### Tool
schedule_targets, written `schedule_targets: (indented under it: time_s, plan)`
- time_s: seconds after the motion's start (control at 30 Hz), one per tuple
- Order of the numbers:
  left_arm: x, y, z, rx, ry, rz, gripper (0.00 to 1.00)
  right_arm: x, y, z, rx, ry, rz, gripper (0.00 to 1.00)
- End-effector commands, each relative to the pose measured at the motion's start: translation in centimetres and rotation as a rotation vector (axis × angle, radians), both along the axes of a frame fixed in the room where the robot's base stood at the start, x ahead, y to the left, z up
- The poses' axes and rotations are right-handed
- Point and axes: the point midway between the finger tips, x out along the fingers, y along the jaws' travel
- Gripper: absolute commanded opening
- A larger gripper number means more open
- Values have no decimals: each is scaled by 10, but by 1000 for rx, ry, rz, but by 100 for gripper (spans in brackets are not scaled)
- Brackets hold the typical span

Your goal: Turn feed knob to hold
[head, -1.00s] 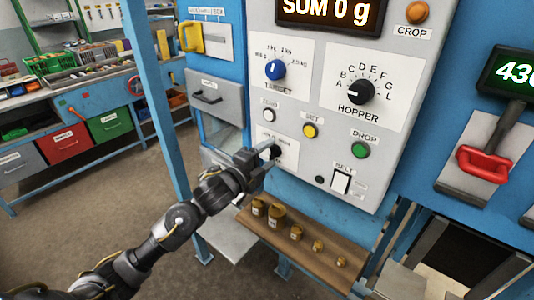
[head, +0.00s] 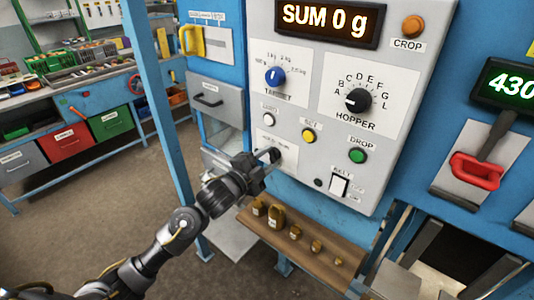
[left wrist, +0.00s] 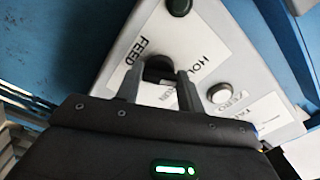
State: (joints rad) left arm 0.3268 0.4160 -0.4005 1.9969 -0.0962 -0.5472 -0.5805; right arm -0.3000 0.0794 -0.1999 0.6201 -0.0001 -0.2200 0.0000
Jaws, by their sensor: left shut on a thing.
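The dark feed knob (left wrist: 158,68) sits on the grey control panel, between the words FEED and what reads like HOLD, the latter partly covered by a finger. My left gripper (left wrist: 160,76) has one finger on each side of the knob and is shut on it. In the head view my left gripper (head: 269,158) reaches the small white plate at the panel's lower left, where its fingers partly hide the knob (head: 277,155). I cannot tell exactly which way the knob points. My right gripper is not in view.
Close by are the white ZERO button (head: 268,120), the yellow button (head: 308,136), the green DROP button (head: 357,156) and the belt switch (head: 339,185). The blue target knob (head: 275,76) and black hopper knob (head: 358,100) are above. A wooden shelf (head: 325,238) with several brass weights lies below.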

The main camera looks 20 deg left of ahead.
Motion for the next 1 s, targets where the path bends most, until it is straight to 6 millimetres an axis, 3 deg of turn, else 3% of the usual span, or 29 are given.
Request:
schedule_targets:
  time_s: [0.07,0.4,0.43,0.57,0.87,1.0]
  plan:
    - [0,0,2,-59,27,1,15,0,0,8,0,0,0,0]
    - [0,0,-1,-95,38,0,15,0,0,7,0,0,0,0]
    - [0,0,-1,-95,38,0,41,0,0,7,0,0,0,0]
    - [0,0,-1,-93,37,0,58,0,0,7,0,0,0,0]
    - [-1,0,-1,-92,37,0,60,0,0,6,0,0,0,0]
    - [-11,5,-3,-90,35,0,60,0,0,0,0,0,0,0]
